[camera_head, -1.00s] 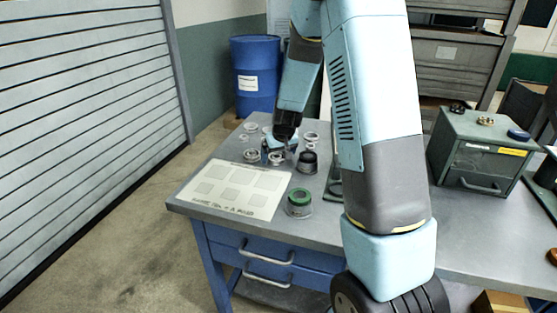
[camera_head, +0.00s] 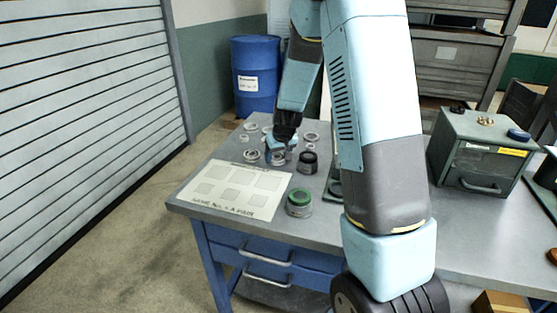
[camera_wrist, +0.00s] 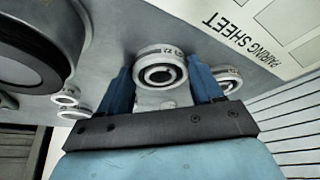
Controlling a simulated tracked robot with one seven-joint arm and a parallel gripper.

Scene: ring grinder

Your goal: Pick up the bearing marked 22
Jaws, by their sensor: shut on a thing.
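A silver bearing (camera_wrist: 160,72) sits between the blue fingers of my gripper (camera_wrist: 162,84) in the wrist view. Small marking on its rim looks like 22, though it is hard to read. The fingers are shut on it from both sides. In the head view my gripper (camera_head: 281,146) is over the workbench, with the bearing (camera_head: 278,158) at its tips. I cannot tell whether the bearing is clear of the bench.
Several other rings stand close by, including a silver one (camera_head: 251,156) at left and a dark one (camera_head: 308,162) at right. The pairing sheet (camera_head: 262,210) lies in front, with a green-topped container (camera_head: 299,202) beside it.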

